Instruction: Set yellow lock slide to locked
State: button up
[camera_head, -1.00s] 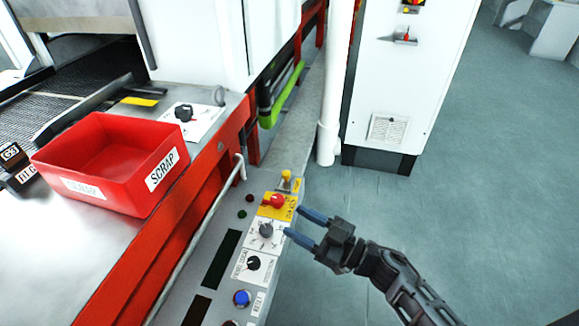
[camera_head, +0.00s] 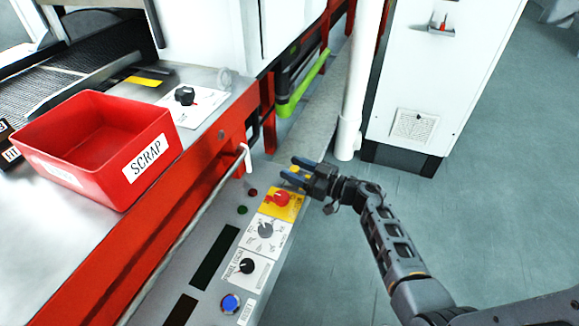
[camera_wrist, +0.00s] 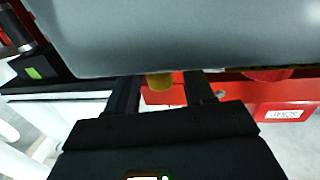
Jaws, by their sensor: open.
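The yellow lock slide (camera_head: 295,169) is at the far end of the control panel, largely hidden by my gripper in the head view. In the wrist view a yellow piece, the lock slide (camera_wrist: 159,81), shows between my two fingers, under the edge of a grey surface. My gripper (camera_head: 293,171) is open, with its fingers reaching left over the panel's end, one on each side of the yellow piece. I cannot tell whether either finger touches it. The slide's position is hidden.
A red knob on a yellow plate (camera_head: 281,198) sits just nearer than the slide. Grey (camera_head: 265,229) and black (camera_head: 246,266) knobs and a blue button (camera_head: 231,303) follow. A red scrap bin (camera_head: 100,190) stands left. A white pipe (camera_head: 353,100) and cabinet (camera_head: 428,75) stand beyond.

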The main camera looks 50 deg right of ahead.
jog(key=shift+w+a, duration=0.2)
jog(key=shift+w, duration=0.85)
grip_shut()
